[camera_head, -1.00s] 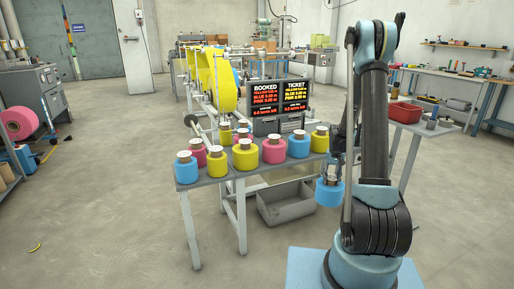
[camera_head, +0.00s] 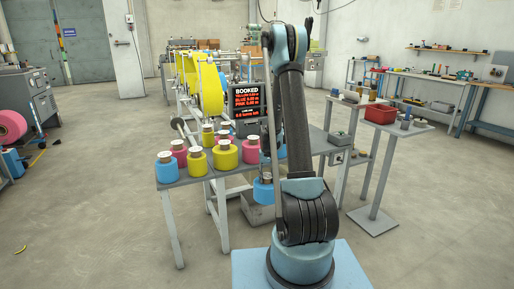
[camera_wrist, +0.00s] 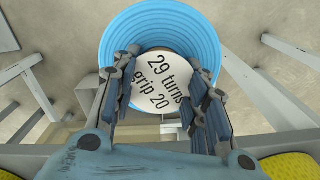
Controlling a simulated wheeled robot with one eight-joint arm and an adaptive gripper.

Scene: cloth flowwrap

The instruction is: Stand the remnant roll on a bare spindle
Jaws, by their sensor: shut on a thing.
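My gripper (camera_wrist: 163,98) is shut on a blue roll (camera_wrist: 205,20) whose white core top reads "29 turns grip 20". The fingers lie on either side of that core. In the head view the held blue roll (camera_head: 263,193) hangs beside the table's front edge, below the top, partly hidden by my arm. Several blue, pink and yellow rolls stand upright on the grey table (camera_head: 226,171). I cannot make out a bare spindle; my arm covers part of the table.
A dark screen (camera_head: 245,101) headed "BOOKED" stands behind the rolls. A grey bin (camera_head: 258,215) is under the table. A red tray (camera_head: 380,114) sits on a stand at right, with a workbench behind. The floor at front left is open.

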